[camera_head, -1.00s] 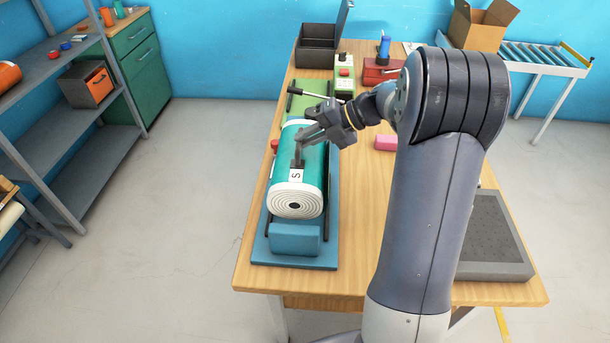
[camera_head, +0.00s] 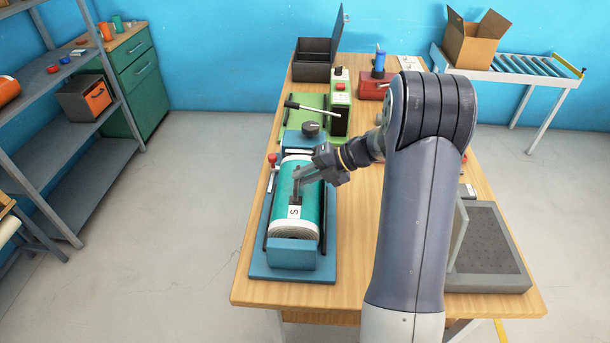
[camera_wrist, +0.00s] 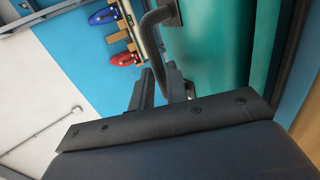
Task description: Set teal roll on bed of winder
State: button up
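The teal roll (camera_head: 312,205) lies lengthwise in the blue winder (camera_head: 256,266) on the table. Its near white end sits low behind the winder's blue end block (camera_head: 291,254), which hides the lower part. A white "S" label (camera_head: 294,212) and a grey handle (camera_head: 296,188) are on its upper left side. My gripper (camera_head: 300,173) is at that handle. In the wrist view the handle (camera_wrist: 150,28) runs down between my two fingers (camera_wrist: 163,88), which appear closed around it. The teal surface (camera_wrist: 215,40) fills the upper right there. Contact with the bed underneath is hidden.
A black knob (camera_head: 311,128) and a lever (camera_head: 305,107) stand behind the roll. A dark open box (camera_head: 313,68) is at the table's back. A grey tray (camera_head: 495,255) lies at the right, beyond my arm. The table's left edge is close to the winder.

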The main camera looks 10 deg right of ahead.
jog(key=o, duration=0.4)
jog(key=shift+c, duration=0.2)
jog(key=shift+r, duration=0.15)
jog(key=b+v, duration=0.1)
jog(key=v, duration=1.1)
